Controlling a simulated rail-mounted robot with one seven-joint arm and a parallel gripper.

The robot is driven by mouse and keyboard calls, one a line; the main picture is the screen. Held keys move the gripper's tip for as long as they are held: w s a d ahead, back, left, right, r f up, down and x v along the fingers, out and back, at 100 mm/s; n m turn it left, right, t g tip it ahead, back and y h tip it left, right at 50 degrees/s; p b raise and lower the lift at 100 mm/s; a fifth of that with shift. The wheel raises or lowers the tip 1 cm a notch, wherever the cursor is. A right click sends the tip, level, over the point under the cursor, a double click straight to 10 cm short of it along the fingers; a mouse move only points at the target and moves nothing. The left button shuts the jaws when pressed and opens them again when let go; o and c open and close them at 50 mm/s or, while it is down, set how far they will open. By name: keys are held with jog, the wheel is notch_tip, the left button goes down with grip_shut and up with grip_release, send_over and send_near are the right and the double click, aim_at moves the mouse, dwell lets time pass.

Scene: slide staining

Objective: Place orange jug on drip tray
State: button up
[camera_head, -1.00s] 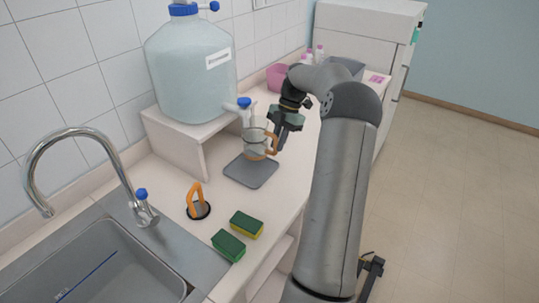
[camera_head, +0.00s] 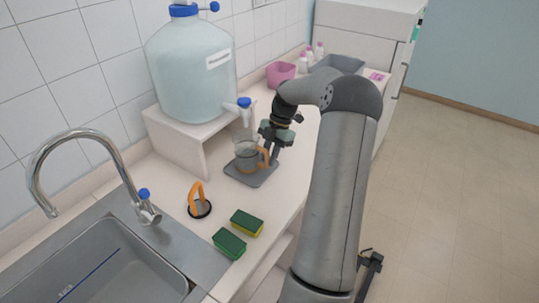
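The clear jug with an orange handle (camera_head: 248,155) is upright at the grey drip tray (camera_head: 246,180). Its base appears to rest on the tray, but contact is hard to make out. The handle faces right, towards my gripper (camera_head: 271,152). My gripper points down, with its fingers at the handle, and appears shut on it. The fingertips are small and partly hidden by the handle.
A large water container (camera_head: 190,75) stands on a white stand (camera_head: 178,138), its blue-topped tap (camera_head: 244,103) above the jug. Pink (camera_head: 280,73) and grey (camera_head: 340,64) tubs stand behind.

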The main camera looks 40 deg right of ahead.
jog(key=shift+o, duration=0.9)
jog(key=shift+r, duration=0.1)
jog(key=b+v, duration=0.1)
jog(key=v, duration=1.1)
jog(key=shift+b, duration=0.35)
jog(key=shift+a, duration=0.1)
